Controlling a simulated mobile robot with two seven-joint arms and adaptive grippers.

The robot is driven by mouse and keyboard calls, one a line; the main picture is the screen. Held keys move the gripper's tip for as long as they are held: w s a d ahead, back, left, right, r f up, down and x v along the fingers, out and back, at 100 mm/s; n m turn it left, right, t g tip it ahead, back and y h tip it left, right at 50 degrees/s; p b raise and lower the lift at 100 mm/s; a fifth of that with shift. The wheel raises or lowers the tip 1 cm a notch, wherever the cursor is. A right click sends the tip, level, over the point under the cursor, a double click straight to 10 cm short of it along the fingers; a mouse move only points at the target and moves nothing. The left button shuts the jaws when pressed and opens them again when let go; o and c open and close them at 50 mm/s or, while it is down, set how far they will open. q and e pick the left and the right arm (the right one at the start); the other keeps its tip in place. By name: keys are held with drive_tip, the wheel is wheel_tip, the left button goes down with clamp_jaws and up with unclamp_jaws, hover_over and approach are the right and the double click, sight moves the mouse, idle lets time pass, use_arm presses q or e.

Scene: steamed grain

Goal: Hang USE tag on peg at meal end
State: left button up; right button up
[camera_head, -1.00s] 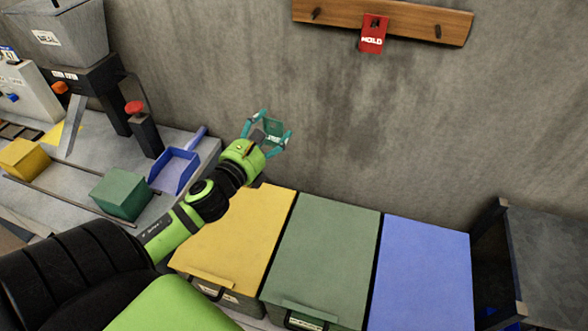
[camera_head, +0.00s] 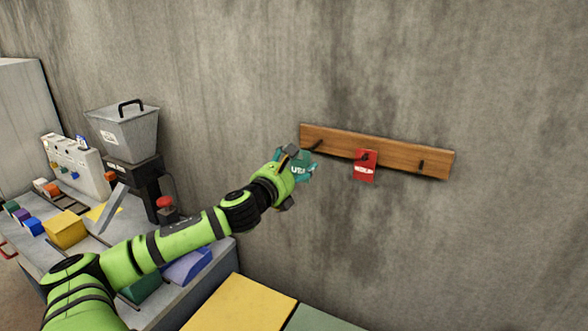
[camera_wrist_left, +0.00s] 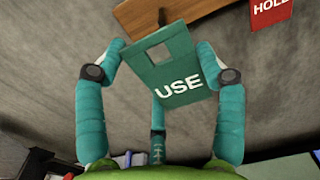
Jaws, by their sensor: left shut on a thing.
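The teal USE tag (camera_wrist_left: 170,70) has a square hole near its top and white lettering. My left gripper (camera_wrist_left: 160,75) is shut on it, with teal fingers on both sides and one behind. In the head view the left gripper (camera_head: 300,168) holds the tag (camera_head: 297,167) near the left end of the wooden peg board (camera_head: 405,156). The left peg (camera_head: 317,145) is just up and right of the tag; the tag looks apart from it. A red HOLD tag (camera_head: 365,165) hangs on the middle peg. The right peg (camera_head: 421,167) is bare. My right gripper is not in view.
A grey hopper machine (camera_head: 122,130) and a red button (camera_head: 165,204) stand on the bench at left. A yellow-lidded bin (camera_head: 240,306) and a green-lidded bin (camera_head: 310,320) are below. The wall under the board is clear.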

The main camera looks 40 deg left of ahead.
use_arm(q)
drive_tip(key=shift+x, duration=0.85)
drive_tip(key=shift+w+a+f, duration=0.1)
drive_tip(key=shift+w+a, duration=0.05)
drive_tip(key=shift+w, duration=0.55)
drive_tip(key=shift+f+x, duration=0.1)
drive_tip(key=shift+x, duration=1.45)
drive_tip(key=shift+f+x, duration=0.15)
drive_tip(key=shift+x, duration=1.45)
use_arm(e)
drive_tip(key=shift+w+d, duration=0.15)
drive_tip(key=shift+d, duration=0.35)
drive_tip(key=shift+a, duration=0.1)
use_arm(q)
drive_tip(key=o, duration=0.9)
drive_tip(key=shift+s, duration=0.15)
